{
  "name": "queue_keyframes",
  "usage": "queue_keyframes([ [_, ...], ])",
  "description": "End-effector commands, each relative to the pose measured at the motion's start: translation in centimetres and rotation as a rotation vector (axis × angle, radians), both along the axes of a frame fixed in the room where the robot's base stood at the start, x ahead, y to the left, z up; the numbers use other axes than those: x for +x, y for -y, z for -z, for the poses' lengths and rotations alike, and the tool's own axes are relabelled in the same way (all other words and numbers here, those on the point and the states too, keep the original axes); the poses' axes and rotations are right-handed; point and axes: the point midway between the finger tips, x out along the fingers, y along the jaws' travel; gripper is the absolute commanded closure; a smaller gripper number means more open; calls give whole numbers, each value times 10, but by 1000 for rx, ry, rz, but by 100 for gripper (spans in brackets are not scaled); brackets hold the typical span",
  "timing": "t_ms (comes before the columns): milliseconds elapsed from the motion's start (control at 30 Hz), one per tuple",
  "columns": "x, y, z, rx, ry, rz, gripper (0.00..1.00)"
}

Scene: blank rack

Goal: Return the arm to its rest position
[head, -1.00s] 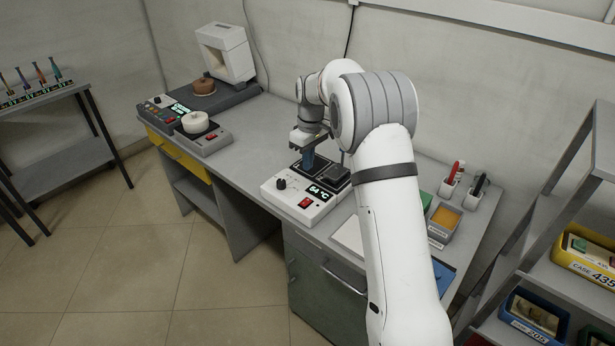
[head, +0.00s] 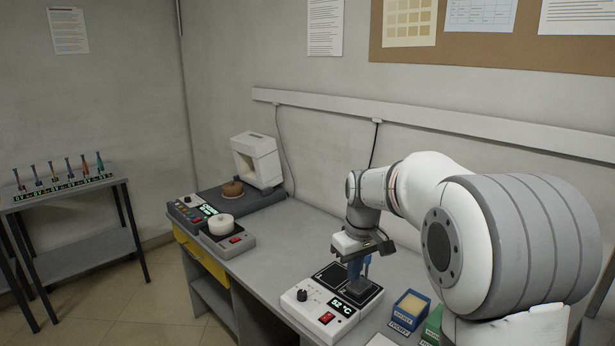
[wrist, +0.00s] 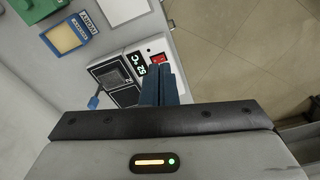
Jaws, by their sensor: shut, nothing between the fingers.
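My gripper (head: 355,274) is at the end of my white and grey arm, which reaches over the workbench from the right in the head view. Its blue fingers are together with nothing between them, and they point down at the hot plate unit. In the wrist view the closed fingers (wrist: 160,84) hide part of that unit. The hot plate unit (head: 318,310) is white with a black top, a knob, a red switch and a green temperature display. A dark square block (head: 364,288) sits on its top. I cannot tell whether the fingertips touch anything.
A blue tray (head: 410,310) and a green one (head: 433,325) stand right of the unit. A device with a white round piece (head: 221,225) is further left on the bench. A side table (head: 75,200) holds several coloured tools. The bench (head: 285,262) is clear left of the unit.

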Motion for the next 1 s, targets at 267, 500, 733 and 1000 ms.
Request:
queue_keyframes([
  [267,-111,24,-29,11,81,210,100],
  [500,-201,37,-20,29,145,381,100],
  [733,-251,43,-2,44,182,481,100],
  [1000,-260,43,3,48,187,501,100],
])
